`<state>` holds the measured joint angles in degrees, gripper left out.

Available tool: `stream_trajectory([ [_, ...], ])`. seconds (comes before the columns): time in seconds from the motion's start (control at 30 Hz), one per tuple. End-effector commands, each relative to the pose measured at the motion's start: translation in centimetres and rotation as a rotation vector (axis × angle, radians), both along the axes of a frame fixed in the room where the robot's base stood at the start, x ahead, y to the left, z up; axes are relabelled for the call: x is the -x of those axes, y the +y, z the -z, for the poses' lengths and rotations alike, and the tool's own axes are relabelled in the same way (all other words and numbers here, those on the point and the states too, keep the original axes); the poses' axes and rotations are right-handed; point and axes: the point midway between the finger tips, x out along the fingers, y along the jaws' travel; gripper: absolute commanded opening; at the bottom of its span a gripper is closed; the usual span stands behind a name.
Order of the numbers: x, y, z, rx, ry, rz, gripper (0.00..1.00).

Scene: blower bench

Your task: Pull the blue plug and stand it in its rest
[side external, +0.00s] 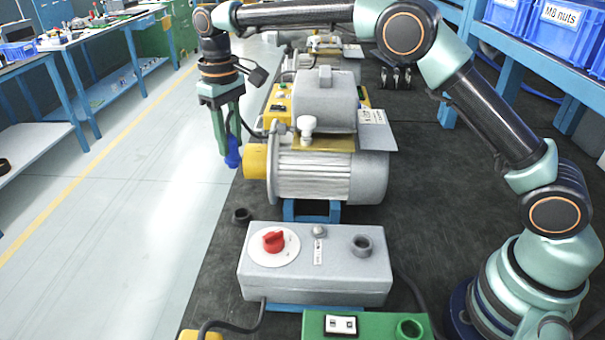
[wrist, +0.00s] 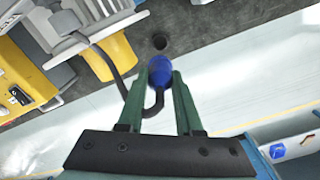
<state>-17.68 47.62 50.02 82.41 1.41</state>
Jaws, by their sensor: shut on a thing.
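The blue plug (side external: 232,158) is held between the fingertips of my gripper (side external: 230,140), which is shut on it. The plug hangs in the air at the bench's left edge, left of the yellow end (side external: 255,162) of the nearest motor unit. It also shows in the wrist view (wrist: 160,70), with a black cable (wrist: 150,108) looping from it. A small dark round cup (side external: 241,215), perhaps the rest, stands empty on the bench in front of the motor; it also shows in the wrist view (wrist: 159,42), beyond the plug.
The motor unit (side external: 325,175) is close to the right of the plug. Open floor (side external: 150,220) lies left of the bench.

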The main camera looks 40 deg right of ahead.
Motion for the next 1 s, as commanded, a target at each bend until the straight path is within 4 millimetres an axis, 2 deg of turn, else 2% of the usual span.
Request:
stream_trajectory([
  [0.2, 0.1, 0.0, 5.1, 0.001, 0.004, 0.0, 0.0],
  [0.33, 0.0, 0.0, 7.2, 0.0, 0.001, 0.0, 0.0],
  [0.5, 0.0, 0.0, 7.9, 0.0, -0.001, 0.0, 0.0],
  [0.87, 0.0, 0.0, 7.9, -0.001, -0.002, -0.035, 0.0],
  [1.0, 0.1, 0.0, 8.8, 0.001, 0.002, -0.037, 0.0],
])
